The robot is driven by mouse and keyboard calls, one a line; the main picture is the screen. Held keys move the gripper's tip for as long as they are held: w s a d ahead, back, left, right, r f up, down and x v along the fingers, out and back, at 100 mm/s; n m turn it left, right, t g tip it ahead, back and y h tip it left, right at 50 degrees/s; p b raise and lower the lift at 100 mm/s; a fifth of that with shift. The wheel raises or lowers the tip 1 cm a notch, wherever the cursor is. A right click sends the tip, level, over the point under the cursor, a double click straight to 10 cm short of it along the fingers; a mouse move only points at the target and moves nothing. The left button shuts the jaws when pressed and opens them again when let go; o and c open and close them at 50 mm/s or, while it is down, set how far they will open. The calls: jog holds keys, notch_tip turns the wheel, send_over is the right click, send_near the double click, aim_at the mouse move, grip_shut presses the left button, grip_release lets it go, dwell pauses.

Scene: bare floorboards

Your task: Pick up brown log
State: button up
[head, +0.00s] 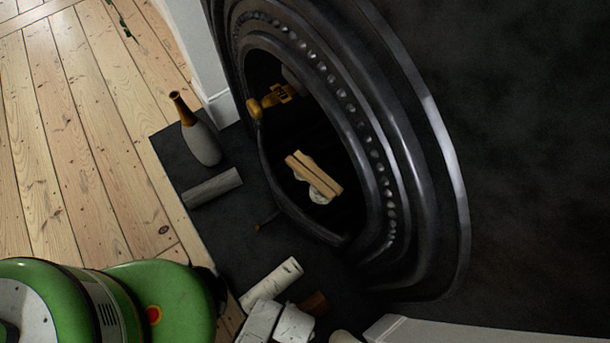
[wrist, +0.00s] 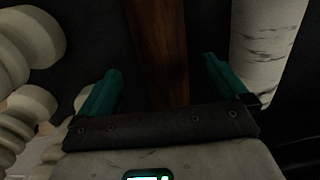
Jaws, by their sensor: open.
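The brown log (wrist: 158,40) stretches away from my gripper in the wrist view, its near end between the two teal fingers. My gripper (wrist: 161,66) is open, with one finger on each side of the log and a gap to it on both sides. I cannot tell how far the fingers are above the log. In the head view only a small part of the brown log (head: 316,302) shows at the bottom, beside the pale parts of my arm. The fingers are hidden there.
A pale birch log (wrist: 268,50) lies close to the right finger; it also shows in the head view (head: 270,284). Pale rounded shapes (wrist: 30,40) are at the left. A black fireplace (head: 375,150) holds stacked wood (head: 315,173). A vase (head: 201,142) and another pale log (head: 212,187) are on the dark hearth.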

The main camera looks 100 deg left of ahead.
notch_tip(320, 180, down, 4)
jog(key=shift+s+a+f+b, duration=0.1)
jog(key=shift+s+b, duration=0.05)
jog(key=shift+b, duration=1)
jog(key=shift+c, duration=0.5)
jog(key=c, duration=1.2)
jog(key=shift+c, duration=0.5)
jog(key=shift+r, duration=0.25)
